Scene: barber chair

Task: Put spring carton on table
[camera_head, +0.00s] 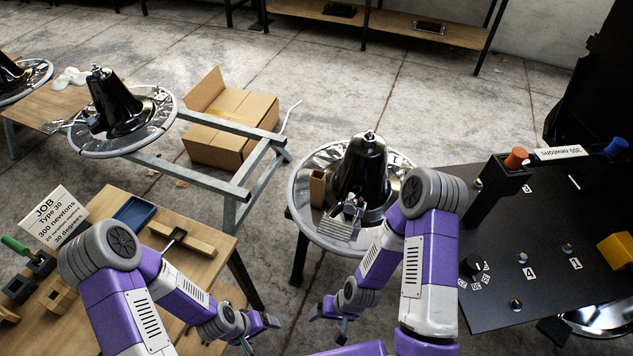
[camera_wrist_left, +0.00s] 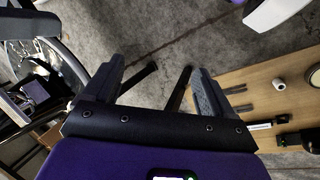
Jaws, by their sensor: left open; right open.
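A small upright brown carton (camera_head: 317,188), perhaps the spring carton, stands on the round metal tray (camera_head: 303,208) around a dark bell-shaped part. A larger open cardboard box (camera_head: 230,118) lies on the floor behind; I cannot tell for sure which is meant. The wooden table (camera_head: 207,216) is at the left and shows in the left wrist view (camera_wrist_left: 245,85). My left gripper (camera_head: 262,330) is open and empty near the table's right edge, also seen in the left wrist view (camera_wrist_left: 155,80). My right gripper (camera_head: 328,318) is open and empty, below and in front of the round tray.
On the table are a job card (camera_head: 50,217), a blue tray (camera_head: 134,212), a hammer-like tool (camera_head: 174,238) and wooden blocks. A black panel (camera_head: 500,235) with knobs stands at the right. A metal frame (camera_head: 232,187) stands between the table and the floor box. Concrete floor shows between them.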

